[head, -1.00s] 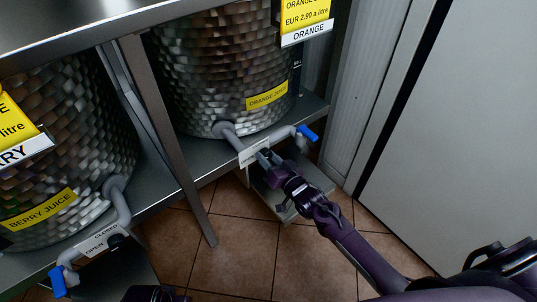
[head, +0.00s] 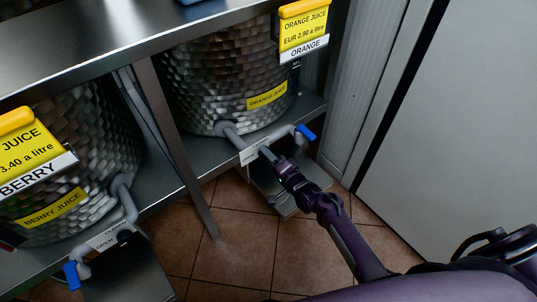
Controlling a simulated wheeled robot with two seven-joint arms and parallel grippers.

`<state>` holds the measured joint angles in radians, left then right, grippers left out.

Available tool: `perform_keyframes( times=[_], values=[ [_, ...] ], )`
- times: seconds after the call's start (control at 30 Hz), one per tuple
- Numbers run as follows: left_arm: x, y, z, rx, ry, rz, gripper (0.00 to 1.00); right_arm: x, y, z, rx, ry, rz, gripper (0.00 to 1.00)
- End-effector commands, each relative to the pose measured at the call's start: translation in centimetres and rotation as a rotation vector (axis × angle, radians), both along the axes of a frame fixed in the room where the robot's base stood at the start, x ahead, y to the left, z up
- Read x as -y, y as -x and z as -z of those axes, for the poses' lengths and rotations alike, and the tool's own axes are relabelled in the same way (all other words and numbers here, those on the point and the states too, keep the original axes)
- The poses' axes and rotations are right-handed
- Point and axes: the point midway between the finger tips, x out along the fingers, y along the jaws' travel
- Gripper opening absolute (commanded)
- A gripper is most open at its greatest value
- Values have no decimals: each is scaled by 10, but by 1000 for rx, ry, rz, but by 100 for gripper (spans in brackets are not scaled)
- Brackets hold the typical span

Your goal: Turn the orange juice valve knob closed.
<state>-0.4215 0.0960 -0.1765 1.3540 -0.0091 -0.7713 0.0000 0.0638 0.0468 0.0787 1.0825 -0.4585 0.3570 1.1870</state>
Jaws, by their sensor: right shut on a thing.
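The orange juice tank (head: 215,85), a hammered metal drum with a yellow "ORANGE JUICE" label (head: 267,96), stands on the shelf. A grey pipe (head: 233,136) runs from its foot to a valve with a white label plate (head: 249,155) and a blue-ended spout (head: 305,132). My right gripper (head: 270,154) is at the valve, just right of the label plate, and is shut on the orange juice valve knob. The gripper hides the knob, so its turn position cannot be read. My left gripper is out of view.
The berry juice tank (head: 75,150) stands at left, with its own black knob (head: 124,237) and blue spout end (head: 72,275). A metal shelf post (head: 178,150) stands between the tanks. A drip tray (head: 290,208) is below my gripper. A pale panel (head: 460,130) fills the right.

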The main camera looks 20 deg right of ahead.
Motion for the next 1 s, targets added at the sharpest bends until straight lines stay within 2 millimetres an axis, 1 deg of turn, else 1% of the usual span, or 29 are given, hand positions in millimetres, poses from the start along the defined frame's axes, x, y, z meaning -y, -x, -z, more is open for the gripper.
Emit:
perform_keyframes(
  times=[0.3, 0.77, 0.8, 0.93, 1.0],
  values=[
    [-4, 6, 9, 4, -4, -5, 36, 0, 0, 1, -33, -83, 0, 15],
    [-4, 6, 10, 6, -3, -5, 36, 1, 0, 1, -37, -93, 1, 15],
    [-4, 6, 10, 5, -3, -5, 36, 1, 0, 1, -37, -93, 1, 41],
    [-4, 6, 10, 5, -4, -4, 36, 1, 0, 1, -37, -93, 1, 58],
    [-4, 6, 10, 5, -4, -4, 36, 0, 0, 1, -35, -93, 0, 59]
  ],
)
